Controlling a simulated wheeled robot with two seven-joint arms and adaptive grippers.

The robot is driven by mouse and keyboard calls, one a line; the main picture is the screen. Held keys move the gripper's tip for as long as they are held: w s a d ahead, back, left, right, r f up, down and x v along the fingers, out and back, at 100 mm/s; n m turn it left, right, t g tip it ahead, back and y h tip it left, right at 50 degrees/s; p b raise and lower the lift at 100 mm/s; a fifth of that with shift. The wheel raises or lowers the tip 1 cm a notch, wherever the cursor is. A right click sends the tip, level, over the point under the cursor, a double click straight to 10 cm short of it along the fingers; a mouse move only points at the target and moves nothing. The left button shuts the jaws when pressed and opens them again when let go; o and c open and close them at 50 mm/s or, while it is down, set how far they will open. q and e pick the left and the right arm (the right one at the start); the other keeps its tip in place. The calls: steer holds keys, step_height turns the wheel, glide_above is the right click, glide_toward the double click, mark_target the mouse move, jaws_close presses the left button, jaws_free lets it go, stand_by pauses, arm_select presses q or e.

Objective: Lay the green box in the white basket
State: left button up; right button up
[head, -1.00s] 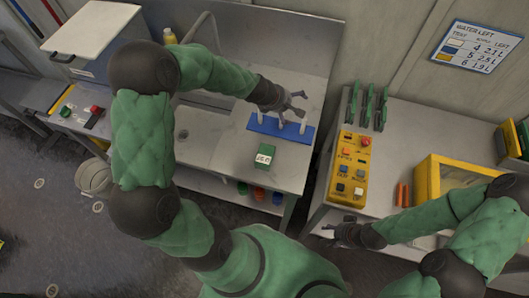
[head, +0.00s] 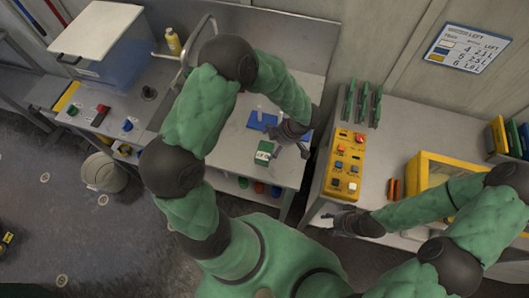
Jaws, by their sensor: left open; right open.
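The green box (head: 264,153), with a white label on its front, stands on the grey worktop below the blue rack (head: 256,121). My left gripper (head: 291,149) is open and empty, just right of the green box and apart from it in the picture. Its hand hides part of the rack. My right gripper (head: 332,222) is open and empty at the front edge of the right bench. No certain white basket shows; a pale round bin (head: 102,174) stands on the floor at the left, and I cannot tell if it is the basket.
A yellow control panel (head: 345,165) and green upright tools (head: 362,103) are on the right bench (head: 400,118). A yellow-framed case (head: 431,165) stands further right. A clear box with a white lid (head: 97,29) and a yellow bottle (head: 173,41) are at upper left.

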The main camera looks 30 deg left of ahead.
mark_target(265, 151)
arm_select(q)
steer(key=x, duration=0.4)
steer(key=shift+b, duration=0.35)
steer(key=shift+b+x, duration=0.55)
steer(key=shift+x, duration=2.3)
steer(key=shift+a, duration=0.15)
steer(key=shift+r, duration=0.1)
steer(key=c, duration=1.3)
